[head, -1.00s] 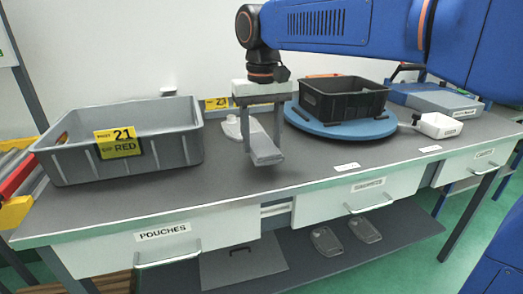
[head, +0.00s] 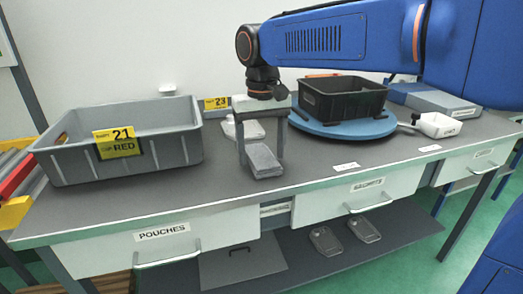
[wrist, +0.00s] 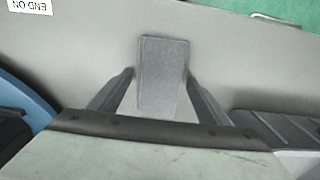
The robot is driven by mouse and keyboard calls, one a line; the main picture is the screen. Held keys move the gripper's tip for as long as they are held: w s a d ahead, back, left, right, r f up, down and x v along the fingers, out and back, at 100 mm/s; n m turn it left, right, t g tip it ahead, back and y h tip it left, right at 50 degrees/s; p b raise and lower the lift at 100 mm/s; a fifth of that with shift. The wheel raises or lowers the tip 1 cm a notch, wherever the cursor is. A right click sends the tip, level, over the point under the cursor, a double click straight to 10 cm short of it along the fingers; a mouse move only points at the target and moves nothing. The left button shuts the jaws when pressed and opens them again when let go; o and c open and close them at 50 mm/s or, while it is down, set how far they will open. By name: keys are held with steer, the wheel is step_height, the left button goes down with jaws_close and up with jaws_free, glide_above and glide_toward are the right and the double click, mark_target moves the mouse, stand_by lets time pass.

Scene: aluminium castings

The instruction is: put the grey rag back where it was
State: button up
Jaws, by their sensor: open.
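The grey rag (head: 263,160), a folded flat strip, lies on the grey bench top (head: 330,182) near the middle. It also shows in the wrist view (wrist: 162,75). My gripper (head: 261,160) is open above the bench with one finger on each side of the rag.
A grey bin (head: 180,150) labelled 21 RED stands at left. A black crate (head: 345,100) sits on a blue turntable (head: 340,130) at right. Drawers, one marked POUCHES (head: 160,238), line the front. The bench in front is clear.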

mark_target(262, 156)
steer(key=shift+r, duration=0.15)
step_height(262, 156, up, 12)
steer(key=s+d+f+m+t, duration=0.1)
steer(key=s+d+f, duration=0.35)
steer(key=d, duration=0.45)
steer(key=s+d+f+m+t, duration=0.1)
steer(key=s+d+f, duration=0.4)
steer(key=d, duration=0.4)
steer(key=s+d+f+t, duration=0.1)
steer(key=s+d+f, duration=0.3)
steer(key=f, duration=0.4)
steer(key=s+d+f+m+t, duration=0.1)
steer(key=s+d+f, duration=0.4)
steer(key=s+f, duration=0.2)
steer(key=shift+f+t, duration=0.4)
steer(key=shift+f, duration=0.45)
